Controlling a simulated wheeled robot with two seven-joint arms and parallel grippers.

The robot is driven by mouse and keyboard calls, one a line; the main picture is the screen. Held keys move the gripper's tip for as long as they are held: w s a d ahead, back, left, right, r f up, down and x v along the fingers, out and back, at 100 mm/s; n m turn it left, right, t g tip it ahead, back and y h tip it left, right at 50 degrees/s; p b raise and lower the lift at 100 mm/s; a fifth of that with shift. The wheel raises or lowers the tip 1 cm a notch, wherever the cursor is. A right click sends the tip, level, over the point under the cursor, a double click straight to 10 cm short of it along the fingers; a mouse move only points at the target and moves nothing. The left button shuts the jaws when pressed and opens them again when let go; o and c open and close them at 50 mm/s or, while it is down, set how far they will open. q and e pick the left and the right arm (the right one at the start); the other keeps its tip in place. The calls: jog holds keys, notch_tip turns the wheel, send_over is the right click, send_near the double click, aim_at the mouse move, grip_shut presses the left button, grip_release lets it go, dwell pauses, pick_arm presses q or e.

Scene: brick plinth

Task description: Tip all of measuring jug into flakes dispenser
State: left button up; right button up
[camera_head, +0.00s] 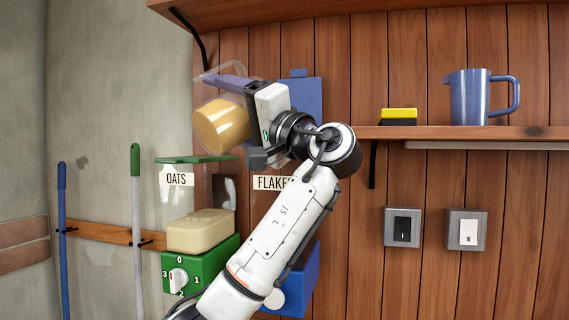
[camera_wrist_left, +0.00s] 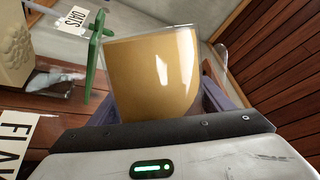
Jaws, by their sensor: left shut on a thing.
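My left gripper (camera_head: 225,100) is shut on the clear measuring jug (camera_head: 205,76), which looks tilted. A tan mass fills much of the jug, and the jug also shows in the left wrist view (camera_wrist_left: 150,75) between the fingers. I see no stream leaving it. The flakes dispenser (camera_head: 304,278) stands behind my arm, with a blue base, a FLAKES label and a blue panel at the top that looks like a raised lid (camera_head: 308,95). My arm hides much of its hopper and front. The jug is above and left of the label. My right gripper is not in view.
The oats dispenser (camera_head: 205,262), with green base and green lid (camera_head: 195,159), stands close on the left. A shelf (camera_head: 450,133) at right bears a blue jug (camera_head: 469,98) and a yellow-black block (camera_head: 398,116). Two switches are below. Another shelf (camera_head: 330,10) runs overhead.

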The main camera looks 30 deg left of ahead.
pick_arm(q)
jog(key=shift+r+m, duration=0.3)
jog(key=shift+f, duration=0.15)
jog(key=shift+w+d+m+t, duration=0.1)
jog(key=shift+w+m+t, duration=0.1)
jog(key=shift+m+t, duration=0.5)
jog(key=shift+f+m, duration=0.1)
jog(key=shift+m, duration=0.2)
